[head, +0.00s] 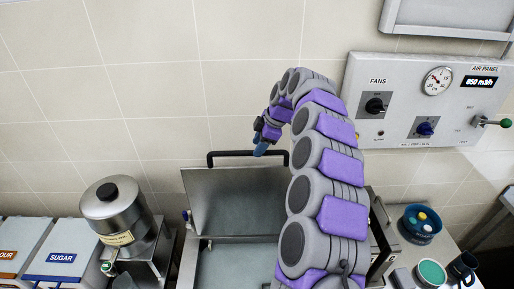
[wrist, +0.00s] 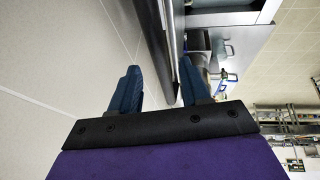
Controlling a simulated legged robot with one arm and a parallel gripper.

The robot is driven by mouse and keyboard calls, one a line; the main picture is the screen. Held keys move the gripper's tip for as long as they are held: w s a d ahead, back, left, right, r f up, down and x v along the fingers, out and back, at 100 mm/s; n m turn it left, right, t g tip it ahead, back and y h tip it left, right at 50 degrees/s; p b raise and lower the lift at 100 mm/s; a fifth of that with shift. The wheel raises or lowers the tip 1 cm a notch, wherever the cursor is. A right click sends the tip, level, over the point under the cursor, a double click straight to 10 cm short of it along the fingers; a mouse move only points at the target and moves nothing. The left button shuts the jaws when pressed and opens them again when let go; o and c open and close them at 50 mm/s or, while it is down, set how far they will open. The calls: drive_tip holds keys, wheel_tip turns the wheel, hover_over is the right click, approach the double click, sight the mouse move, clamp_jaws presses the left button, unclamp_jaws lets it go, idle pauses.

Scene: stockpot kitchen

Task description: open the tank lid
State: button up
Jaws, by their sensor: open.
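The tank lid (head: 225,200) is a flat steel panel standing raised, close to upright, behind the tank's open top (head: 230,268). A black bar handle (head: 228,154) runs along its upper edge. My gripper (head: 261,149) is at the right part of this handle, fingers pointing down. In the wrist view my gripper (wrist: 158,75) has its two blue fingers apart. A long dark edge, probably the lid or its handle, shows between the fingers. I cannot tell whether they touch it. My arm hides the lid's right side.
A steel canister (head: 115,215) stands left of the tank, beside white bins (head: 65,262) marked sugar and flour. An air panel (head: 425,100) with knobs and a gauge is on the right wall. A blue bowl (head: 421,225) and a green-topped cup (head: 431,272) stand at lower right.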

drive_tip(key=shift+a+x, duration=0.2)
drive_tip(key=shift+x, duration=0.8)
drive_tip(key=shift+f, duration=0.15)
drive_tip(key=shift+d, duration=0.5)
drive_tip(key=shift+c, duration=0.2)
drive_tip(key=shift+a, duration=0.35)
drive_tip(key=c, duration=0.6)
clamp_jaws()
